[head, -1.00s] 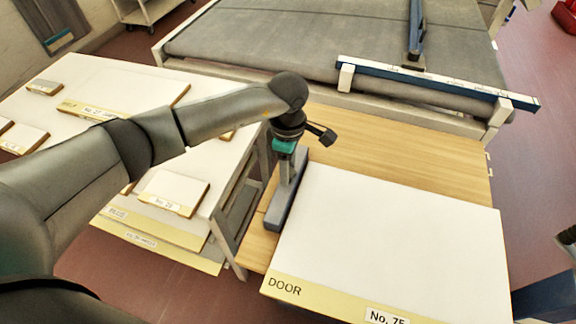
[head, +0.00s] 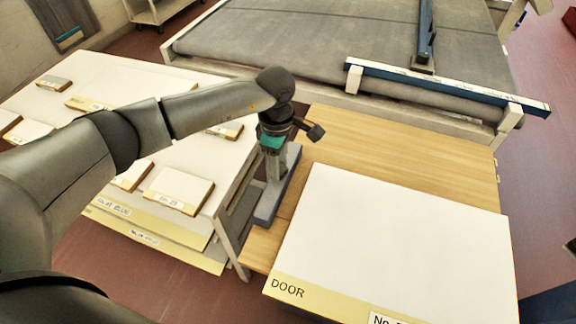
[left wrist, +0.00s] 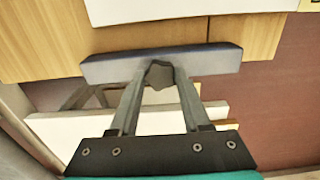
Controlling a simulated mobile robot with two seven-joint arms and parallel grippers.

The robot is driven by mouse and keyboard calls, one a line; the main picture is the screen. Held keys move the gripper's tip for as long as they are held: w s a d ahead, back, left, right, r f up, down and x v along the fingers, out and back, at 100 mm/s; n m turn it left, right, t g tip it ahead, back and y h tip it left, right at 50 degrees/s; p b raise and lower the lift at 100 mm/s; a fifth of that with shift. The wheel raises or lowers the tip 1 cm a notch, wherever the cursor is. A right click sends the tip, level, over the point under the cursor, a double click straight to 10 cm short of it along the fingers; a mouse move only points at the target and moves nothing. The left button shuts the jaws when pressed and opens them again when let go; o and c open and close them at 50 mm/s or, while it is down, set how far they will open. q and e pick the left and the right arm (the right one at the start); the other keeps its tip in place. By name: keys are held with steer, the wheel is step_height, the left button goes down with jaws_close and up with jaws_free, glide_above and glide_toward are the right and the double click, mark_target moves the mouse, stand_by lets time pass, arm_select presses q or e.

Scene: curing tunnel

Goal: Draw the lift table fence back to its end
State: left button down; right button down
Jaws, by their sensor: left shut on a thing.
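The lift table fence (head: 266,214) is a grey-blue bar across the left part of the wooden lift table top (head: 420,150). It lies left of the white DOOR panel (head: 400,240), with a strip of bare wood between them. My left gripper (head: 273,172) is above the fence. In the left wrist view, the left gripper (left wrist: 160,78) is shut on the fence's dark knob (left wrist: 160,72), with the fence bar (left wrist: 215,60) just beyond it. My arm and wrist hide part of the fence in the head view. My right gripper is not in view.
A pale table (head: 60,75) with several labelled panels stands close on the left. A grey conveyor bed (head: 310,40) with a blue-and-white crossbar (head: 450,85) lies behind the lift table. Red floor (head: 545,190) is open on the right.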

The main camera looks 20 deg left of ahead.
arm_select(q)
steer(key=shift+w+a, duration=0.1)
steer(key=shift+a, duration=0.2)
steer(key=c, duration=0.5)
jaws_free()
steer(key=shift+a, duration=0.1)
steer(key=shift+o, duration=0.7)
step_height(320, 180, up, 15)
steer(key=shift+r, duration=0.2)
steer(key=shift+f, duration=0.1)
